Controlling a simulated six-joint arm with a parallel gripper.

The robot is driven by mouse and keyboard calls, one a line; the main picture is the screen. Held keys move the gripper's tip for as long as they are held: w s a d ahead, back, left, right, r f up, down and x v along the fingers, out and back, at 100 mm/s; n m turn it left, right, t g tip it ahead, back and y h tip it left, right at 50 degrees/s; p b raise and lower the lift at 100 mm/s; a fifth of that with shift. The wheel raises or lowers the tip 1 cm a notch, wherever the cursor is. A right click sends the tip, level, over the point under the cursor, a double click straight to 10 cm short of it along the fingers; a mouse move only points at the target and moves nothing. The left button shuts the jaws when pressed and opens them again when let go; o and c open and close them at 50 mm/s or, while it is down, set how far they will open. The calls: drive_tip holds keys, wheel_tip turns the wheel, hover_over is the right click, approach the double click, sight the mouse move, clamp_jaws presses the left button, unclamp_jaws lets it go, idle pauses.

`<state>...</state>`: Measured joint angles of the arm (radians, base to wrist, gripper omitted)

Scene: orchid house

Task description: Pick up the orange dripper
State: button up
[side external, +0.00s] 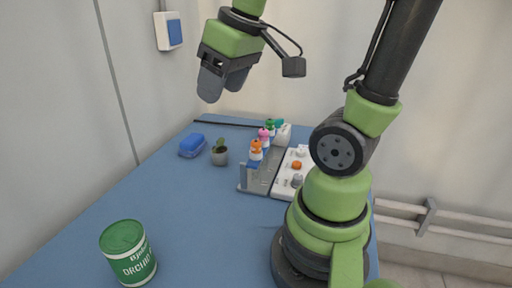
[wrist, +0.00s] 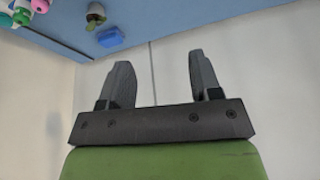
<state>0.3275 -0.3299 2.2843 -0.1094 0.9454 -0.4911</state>
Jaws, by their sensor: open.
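My gripper (side external: 220,88) is open and empty, high above the table and up and to the left of the rack. In the wrist view its two fingers (wrist: 158,72) are apart with only wall between them. I cannot make out the orange dripper in the wrist view.
A white panel with knobs (side external: 283,188) lies right of the rack. A blue box (side external: 192,146) and a small potted plant (side external: 220,157) stand to the left. A green-and-white tin (side external: 128,253) stands at the near left. The blue table's (side external: 190,215) middle is clear.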

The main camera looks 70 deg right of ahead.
drive_tip(key=w+d+f+n+g, duration=0.1)
drive_tip(key=d+f+g, duration=0.25)
drive_tip(key=d, duration=0.45)
drive_tip(key=n+g, duration=0.1)
drive_tip(key=n, duration=0.2)
hover_over(256, 141)
drive_tip(key=f, duration=0.9)
drive_tip(key=shift+d+f, duration=0.15)
drive_tip(key=shift+d, duration=0.05)
drive_tip(key=f, duration=0.5)
drive_tip(key=shift+a+f, duration=0.3)
drive_tip(key=shift+c, duration=0.5)
drive_tip(key=c, duration=0.9)
